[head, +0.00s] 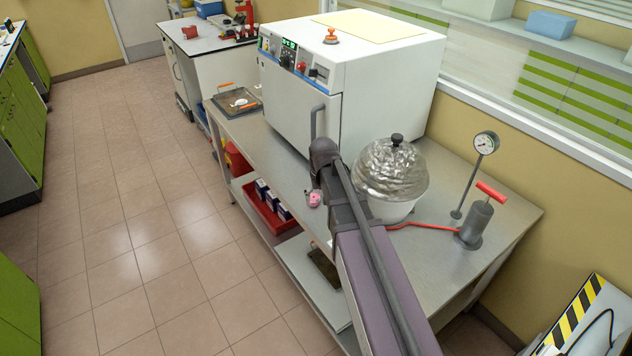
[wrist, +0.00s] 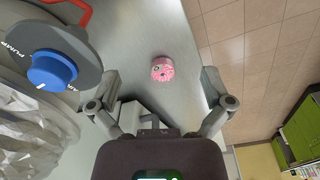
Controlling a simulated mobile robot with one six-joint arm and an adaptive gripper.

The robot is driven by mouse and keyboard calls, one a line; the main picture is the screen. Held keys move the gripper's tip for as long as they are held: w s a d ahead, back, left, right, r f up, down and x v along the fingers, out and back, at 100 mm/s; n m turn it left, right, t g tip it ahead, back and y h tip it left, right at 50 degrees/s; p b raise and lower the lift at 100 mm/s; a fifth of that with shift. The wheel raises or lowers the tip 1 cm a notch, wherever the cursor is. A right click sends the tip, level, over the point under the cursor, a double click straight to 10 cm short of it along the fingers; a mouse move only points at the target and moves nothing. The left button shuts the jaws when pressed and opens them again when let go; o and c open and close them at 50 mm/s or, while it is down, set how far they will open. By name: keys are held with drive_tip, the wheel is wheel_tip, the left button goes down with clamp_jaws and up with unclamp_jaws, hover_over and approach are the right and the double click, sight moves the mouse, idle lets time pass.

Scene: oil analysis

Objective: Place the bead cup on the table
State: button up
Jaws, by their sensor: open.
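The bead cup, a small pink round thing with a speckled top, stands on the grey metal table (head: 462,262) near its front edge. It shows in the head view (head: 315,199) and in the wrist view (wrist: 162,69). My gripper (wrist: 160,82) is open and empty. In the wrist view its fingers are spread to either side of the cup, with a visible gap and no clear contact. In the head view my arm hides most of the gripper, which is beside the cup.
A white oven (head: 300,112) stands behind. A red hose (head: 425,225), hand pump (head: 476,222) and gauge (head: 485,143) are at the right.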

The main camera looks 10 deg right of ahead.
drive_tip(key=s+g, duration=0.1)
drive_tip(key=s, duration=1.5)
drive_tip(key=shift+a, duration=0.1)
